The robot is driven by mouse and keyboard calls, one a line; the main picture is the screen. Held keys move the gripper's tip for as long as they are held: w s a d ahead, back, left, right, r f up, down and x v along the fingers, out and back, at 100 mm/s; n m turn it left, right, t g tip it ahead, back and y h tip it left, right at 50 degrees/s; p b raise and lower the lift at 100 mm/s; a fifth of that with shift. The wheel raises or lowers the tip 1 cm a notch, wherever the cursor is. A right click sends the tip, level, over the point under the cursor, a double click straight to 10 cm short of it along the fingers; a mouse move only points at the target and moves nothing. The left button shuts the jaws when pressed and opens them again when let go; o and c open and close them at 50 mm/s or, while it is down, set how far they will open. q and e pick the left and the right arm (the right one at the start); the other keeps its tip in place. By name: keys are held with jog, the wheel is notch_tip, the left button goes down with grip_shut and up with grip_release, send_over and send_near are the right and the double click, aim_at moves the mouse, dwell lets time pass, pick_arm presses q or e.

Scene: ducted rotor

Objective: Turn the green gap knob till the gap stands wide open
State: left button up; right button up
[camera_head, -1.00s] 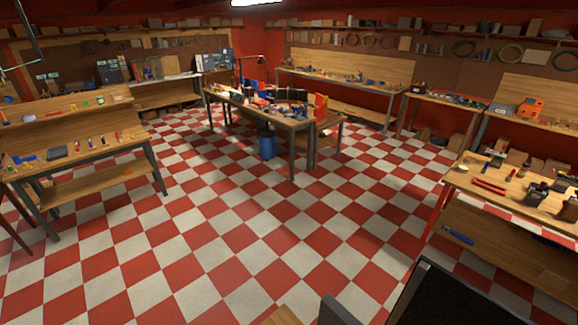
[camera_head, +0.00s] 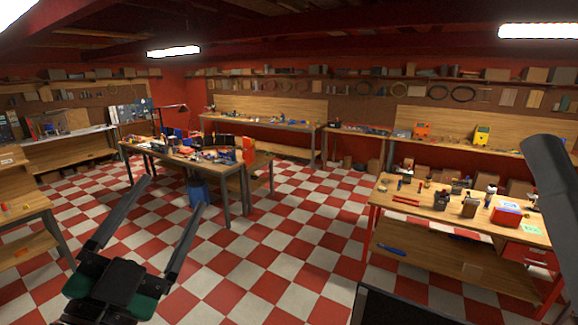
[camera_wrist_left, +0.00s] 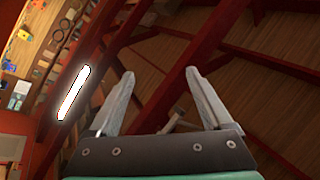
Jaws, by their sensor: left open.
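I cannot make out the green gap knob in any view, nor a ducted rotor that carries it. My left gripper (camera_head: 172,193) is at the lower left of the head view, pointing up, with its two long dark fingers wide apart and nothing between them. In the left wrist view the same gripper (camera_wrist_left: 160,74) shows its two fingers spread, with only the dark red beams and wooden ceiling behind them. My right gripper is not recognisable; a smooth dark grey part stands at the right edge of the head view.
A cluttered wooden table (camera_head: 225,171) stands left of centre, with a blue bin (camera_head: 198,190) below. A red-legged workbench (camera_head: 462,227) at right bears small items and a red box (camera_head: 506,213). Benches line the walls. Checkered floor (camera_head: 290,245) lies open between.

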pick_arm(q)
jog(key=s+a+r+n+t+y, duration=0.1)
jog(key=s+r+n+t, duration=0.4)
jog(key=s, duration=0.8)
jog(key=shift+s+a+r+n+y, duration=0.3)
jog(key=shift+a+r+n, duration=0.25)
jog(key=shift+r+n, duration=1.7)
jog(key=shift+r+m, duration=0.35)
jog(key=shift+r, duration=0.05)
